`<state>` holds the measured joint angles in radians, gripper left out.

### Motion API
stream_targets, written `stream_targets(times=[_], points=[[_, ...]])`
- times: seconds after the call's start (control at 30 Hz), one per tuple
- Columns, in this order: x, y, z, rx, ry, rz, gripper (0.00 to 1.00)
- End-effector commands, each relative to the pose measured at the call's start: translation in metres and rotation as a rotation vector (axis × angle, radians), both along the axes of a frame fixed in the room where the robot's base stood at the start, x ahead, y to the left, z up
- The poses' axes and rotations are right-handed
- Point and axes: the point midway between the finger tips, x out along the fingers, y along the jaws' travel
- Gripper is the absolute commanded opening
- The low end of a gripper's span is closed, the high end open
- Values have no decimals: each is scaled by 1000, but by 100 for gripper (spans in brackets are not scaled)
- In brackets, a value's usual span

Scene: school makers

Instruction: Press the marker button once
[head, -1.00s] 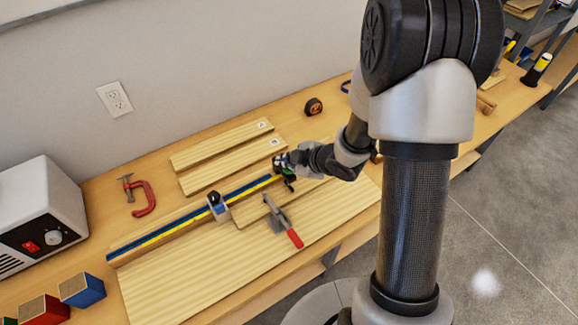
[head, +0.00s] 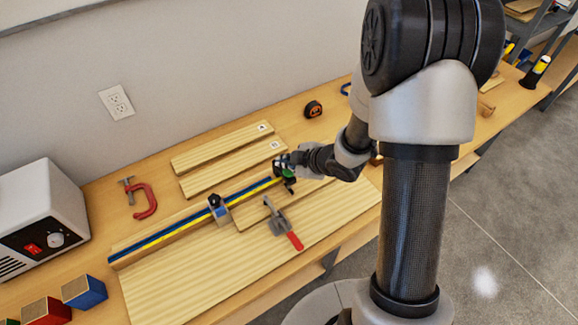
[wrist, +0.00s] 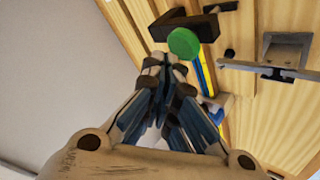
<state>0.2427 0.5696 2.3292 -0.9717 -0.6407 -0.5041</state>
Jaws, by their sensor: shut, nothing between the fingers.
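The marker button is a round green cap (wrist: 184,43) on a dark block in the wrist view, just beyond my fingertips. A little of its green also shows in the head view (head: 289,179), partly covered by my gripper. My gripper (wrist: 165,62) is shut and empty, its tips close below and left of the cap; I cannot tell whether they touch it. In the head view my gripper (head: 282,168) is at the right end of the blue and yellow rail.
A blue and yellow rail (head: 180,228) with a sliding stop (head: 218,208) runs along the board (head: 200,270). A toggle clamp with a red handle (head: 294,241) lies in front. Loose planks (head: 225,147), a red C-clamp (head: 146,200) and a tape measure (head: 313,109) are behind.

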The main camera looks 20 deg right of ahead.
Motion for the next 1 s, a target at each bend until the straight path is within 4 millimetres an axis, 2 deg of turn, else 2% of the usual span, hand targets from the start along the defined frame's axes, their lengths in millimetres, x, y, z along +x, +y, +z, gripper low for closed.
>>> stream_targets(times=[0.07, 0.47, 1.0], points=[[0, 0, 6, 0, 0, 0, 0], [0, 0, 9, 0, 0, 0, 0], [0, 0, 62, -1, -1, 0, 0]])
